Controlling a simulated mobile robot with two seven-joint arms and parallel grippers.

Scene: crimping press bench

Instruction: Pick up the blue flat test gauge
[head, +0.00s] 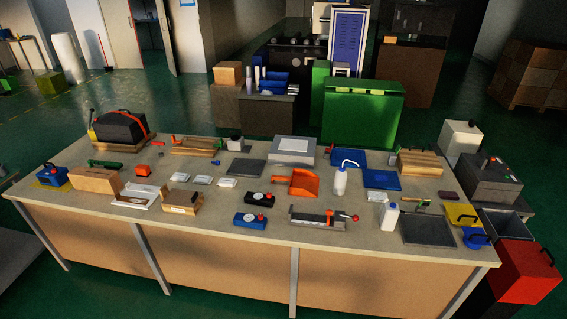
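Several blue items lie on the bench, and I cannot tell for sure which is the flat test gauge. A flat blue rectangular piece (382,179) lies on the right half, behind the white bottle. Another flat blue piece (349,157) lies further back, partly behind a white bottle with a bent spout (341,181). A very small blue item (216,162) lies near the wooden block at the back left. Neither of my grippers shows in the head view.
The bench (170,238) is crowded. A dark grey tray (428,230) and a blue handled item (475,238) are at the front right.

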